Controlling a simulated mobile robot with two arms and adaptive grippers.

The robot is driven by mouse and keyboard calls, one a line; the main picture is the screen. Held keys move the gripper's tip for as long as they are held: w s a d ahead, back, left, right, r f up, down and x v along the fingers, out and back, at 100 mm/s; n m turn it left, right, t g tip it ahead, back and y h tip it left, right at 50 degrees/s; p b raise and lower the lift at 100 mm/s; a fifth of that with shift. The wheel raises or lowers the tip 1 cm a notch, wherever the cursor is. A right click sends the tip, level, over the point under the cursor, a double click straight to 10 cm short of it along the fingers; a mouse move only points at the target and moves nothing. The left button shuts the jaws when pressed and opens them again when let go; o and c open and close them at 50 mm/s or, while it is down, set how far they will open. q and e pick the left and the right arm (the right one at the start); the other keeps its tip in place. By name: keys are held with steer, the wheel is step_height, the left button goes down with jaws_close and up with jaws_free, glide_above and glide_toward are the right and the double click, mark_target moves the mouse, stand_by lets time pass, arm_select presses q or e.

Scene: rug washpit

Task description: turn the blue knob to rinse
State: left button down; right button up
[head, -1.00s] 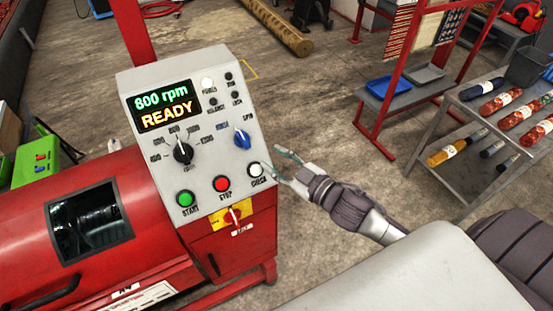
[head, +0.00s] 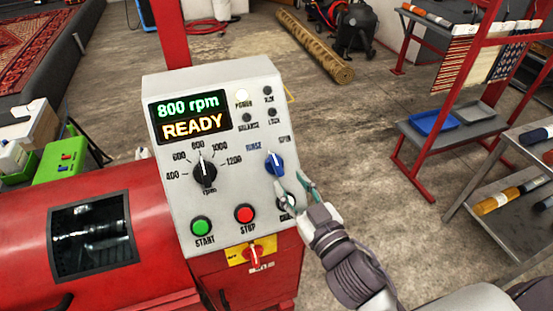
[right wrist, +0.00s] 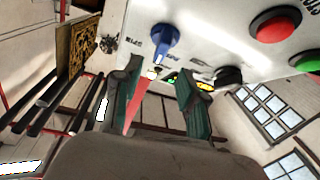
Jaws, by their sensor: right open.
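The blue knob (head: 274,162) sits on the sloped white control panel (head: 240,185), below and between the printed words RINSE and SPIN. I cannot tell for sure which word it points at. It also shows in the right wrist view (right wrist: 165,42), just beyond the fingertips. My right gripper (head: 291,181) is open and empty, just below and right of the knob in the head view. Its green fingers (right wrist: 160,80) are spread apart, with no clear contact with the knob. My left gripper is not in view.
The display (head: 190,116) reads 800 rpm READY. The black rpm dial (head: 204,173), green START button (head: 201,227), red STOP button (head: 244,213) and red-and-yellow switch (head: 254,253) are close by. A rack (head: 450,125) and shelf stand right; open floor lies between.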

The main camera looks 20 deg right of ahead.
mark_target(277, 164)
steer(key=w, duration=0.2)
steer(key=w+p, duration=0.1)
steer(key=w, duration=0.1)
steer(key=w+a, duration=0.1)
steer(key=w, duration=0.2)
steer(key=shift+p, duration=0.3)
steer(key=shift+w+a, duration=0.1)
steer(key=shift+w, duration=0.25)
steer(key=shift+s, duration=0.1)
steer(key=shift+c, duration=0.4)
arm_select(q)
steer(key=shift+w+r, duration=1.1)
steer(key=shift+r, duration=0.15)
arm_select(e)
jaws_close()
